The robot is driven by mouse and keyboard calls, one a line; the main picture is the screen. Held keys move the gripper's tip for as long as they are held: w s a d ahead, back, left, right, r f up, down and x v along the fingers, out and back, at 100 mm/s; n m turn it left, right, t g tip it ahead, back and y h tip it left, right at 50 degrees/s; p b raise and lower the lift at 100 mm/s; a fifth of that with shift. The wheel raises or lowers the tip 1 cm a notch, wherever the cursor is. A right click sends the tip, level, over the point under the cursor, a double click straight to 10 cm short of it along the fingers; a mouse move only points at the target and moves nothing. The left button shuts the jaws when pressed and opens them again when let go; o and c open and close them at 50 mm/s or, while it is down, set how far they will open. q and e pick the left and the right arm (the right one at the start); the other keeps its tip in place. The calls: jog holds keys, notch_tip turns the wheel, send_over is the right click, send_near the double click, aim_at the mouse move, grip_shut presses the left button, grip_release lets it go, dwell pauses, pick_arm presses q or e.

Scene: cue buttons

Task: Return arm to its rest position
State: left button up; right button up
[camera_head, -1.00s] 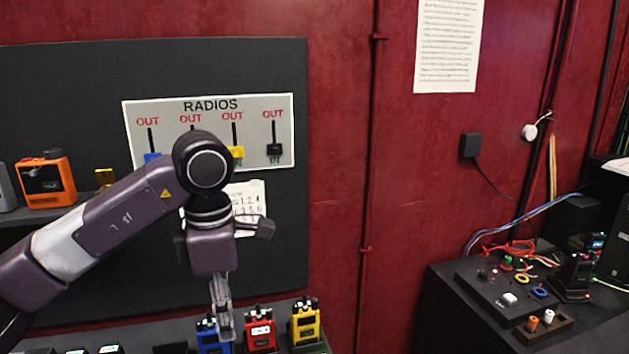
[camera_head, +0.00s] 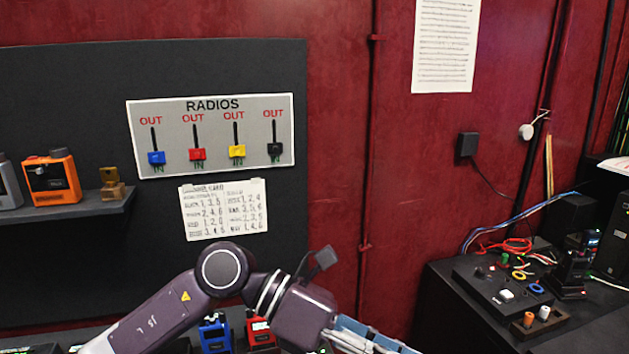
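My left arm comes in from the lower left and bends to the right in front of the lower shelf. Its gripper (camera_head: 375,340) points right and down at the bottom edge, partly cut off. I cannot tell whether its fingers are open or shut; no held object shows. The blue radio (camera_head: 215,336) and the red radio (camera_head: 260,330) stand behind the arm, partly hidden. The yellow radio is hidden behind the arm. My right gripper is not in view.
The RADIOS panel (camera_head: 215,108) has blue, red, yellow and black sliders near the IN end. A card (camera_head: 224,210) hangs below it. An orange device (camera_head: 52,178) sits on the left shelf. A dark desk (camera_head: 455,300) with buttons and cables stands right.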

pick_arm(q)
jog(key=w+r+n+t+h, duration=0.3)
jog(key=r+n+t+h, duration=0.2)
jog(key=r+n+h, duration=0.65)
jog(key=w+a+n+t+y, duration=0.6)
jog(key=w+a+n+t, duration=0.35)
jog(key=n+t, duration=0.6)
jog(key=w+a+f+n+y, duration=0.1)
jog(key=a+f+n+y, duration=0.75)
jog(key=f, duration=0.35)
jog(key=w+a+f+n+y, duration=0.1)
jog(key=a+f+n+y, duration=0.75)
jog(key=f, duration=0.35)
jog(key=s+a+f+n+g+y, duration=0.3)
jog(key=s+f+g, duration=0.55)
jog(key=f, duration=0.65)
jog(key=s+a+f+n+g+h, duration=0.15)
jog(key=s+f, duration=0.25)
jog(key=s, duration=0.6)
jog(key=s+a+f+g, duration=0.1)
jog(key=s+f+g, duration=0.3)
jog(key=s, duration=0.6)
notch_tip(320, 180, down, 28)
jog(key=s+r, duration=0.1)
jog(key=s+a+f+g, duration=0.1)
jog(key=s+a+f, duration=0.2)
jog(key=s+f, duration=1.3)
jog(key=shift+s, duration=0.5)
